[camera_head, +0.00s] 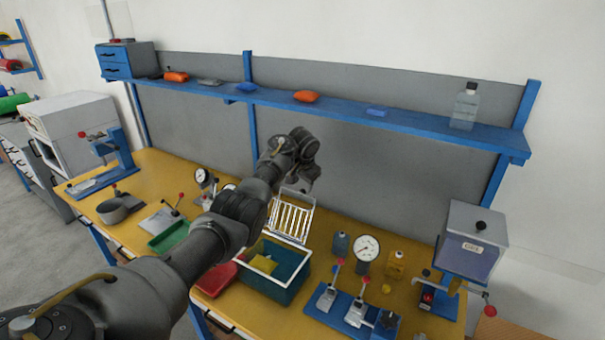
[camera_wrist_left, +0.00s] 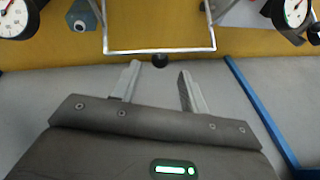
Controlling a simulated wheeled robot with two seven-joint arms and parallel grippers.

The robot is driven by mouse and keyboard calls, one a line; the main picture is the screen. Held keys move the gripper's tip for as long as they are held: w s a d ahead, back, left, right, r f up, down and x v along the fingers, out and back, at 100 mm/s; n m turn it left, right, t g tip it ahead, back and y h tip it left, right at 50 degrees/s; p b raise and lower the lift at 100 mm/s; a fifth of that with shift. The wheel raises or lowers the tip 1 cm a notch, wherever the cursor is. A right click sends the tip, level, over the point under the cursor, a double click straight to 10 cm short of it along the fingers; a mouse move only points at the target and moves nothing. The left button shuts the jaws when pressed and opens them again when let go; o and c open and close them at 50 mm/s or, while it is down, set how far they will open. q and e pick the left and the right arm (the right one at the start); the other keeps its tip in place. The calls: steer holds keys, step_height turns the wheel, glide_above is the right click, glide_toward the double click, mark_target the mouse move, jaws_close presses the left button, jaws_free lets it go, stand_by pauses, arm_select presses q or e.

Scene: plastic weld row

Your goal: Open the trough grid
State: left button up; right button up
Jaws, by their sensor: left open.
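The white wire trough grid (camera_head: 291,220) stands tilted up at the back edge of the blue-green trough (camera_head: 283,290), leaving the trough's top uncovered. A yellow piece (camera_head: 263,264) shows inside the trough. My left gripper (camera_head: 303,185) is above the raised grid's upper edge. My right gripper is not in view.
A red tray (camera_head: 216,279) is left of the trough, partly behind my arm. A dial gauge (camera_head: 366,248) and lever fixtures (camera_head: 345,307) stand to the right. A blue shelf (camera_head: 340,108) with small packets and a bottle (camera_head: 465,108) runs along the grey back panel.

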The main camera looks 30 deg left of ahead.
arm_select(q)
steer(key=v, duration=0.4)
steer(key=shift+s+d+r+b, duration=0.1)
steer(key=shift+b, duration=0.2)
stand_by(0.3)
